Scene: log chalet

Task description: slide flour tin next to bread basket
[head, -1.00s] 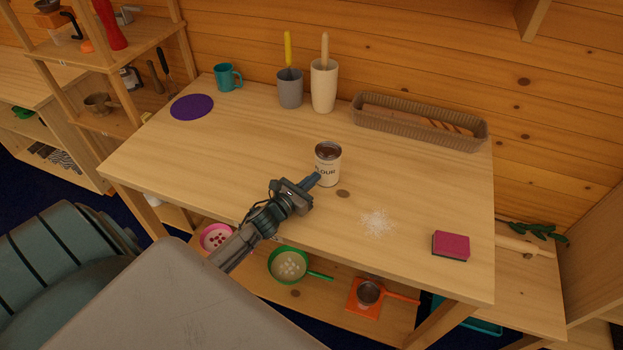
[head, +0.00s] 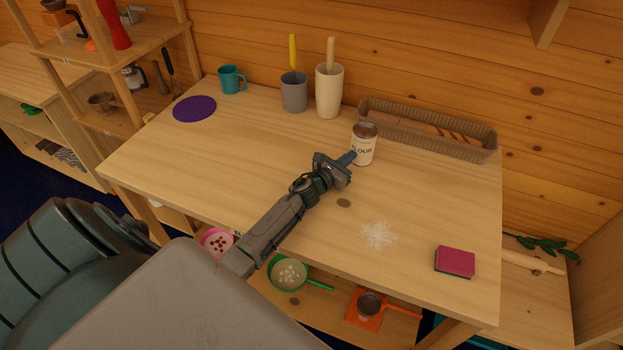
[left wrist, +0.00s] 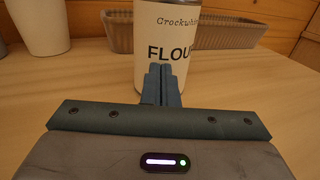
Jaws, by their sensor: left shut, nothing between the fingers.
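The flour tin (head: 366,146), white with a dark top, stands upright on the table just in front of the left part of the bread basket (head: 476,148). A small gap seems to separate them in the head view. The basket is a long brown woven one with bread in it, against the wall. My left gripper (head: 350,157) is shut and empty, its fingertips at the front of the tin. In the left wrist view the tin (left wrist: 152,45) rises right behind the closed fingers (left wrist: 161,84), and the basket (left wrist: 226,32) is behind it. My right gripper is not in view.
A cream holder (head: 328,92) and a grey holder (head: 294,94) stand left of the basket, with a teal mug (head: 231,79) and purple disc (head: 194,109) farther left. White powder (head: 377,235) and a pink sponge (head: 455,261) lie near the front. The table's middle is clear.

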